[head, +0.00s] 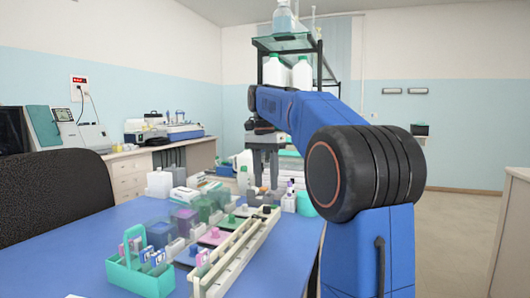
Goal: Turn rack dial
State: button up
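A long cream staining rack (236,262) lies lengthwise on the blue table. A small dark round part (267,209) sits at its far end and may be the dial; it is too small to make out its marks or setting. My gripper (264,188) points down over the far end of the rack. Its two grey fingers stand apart with a gap between them, so it looks open and empty. Its tips are close to the dark part; I cannot tell whether they touch it.
A teal slide carrier (140,276) stands front left on the blue table (85,243). White bottles (159,183) and a teal cup (307,204) stand farther back.

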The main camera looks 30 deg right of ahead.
notch_tip(320, 180, up, 10)
jog(key=shift+w+f, duration=0.15)
jog(key=shift+w, duration=0.05)
dwell(0.7)
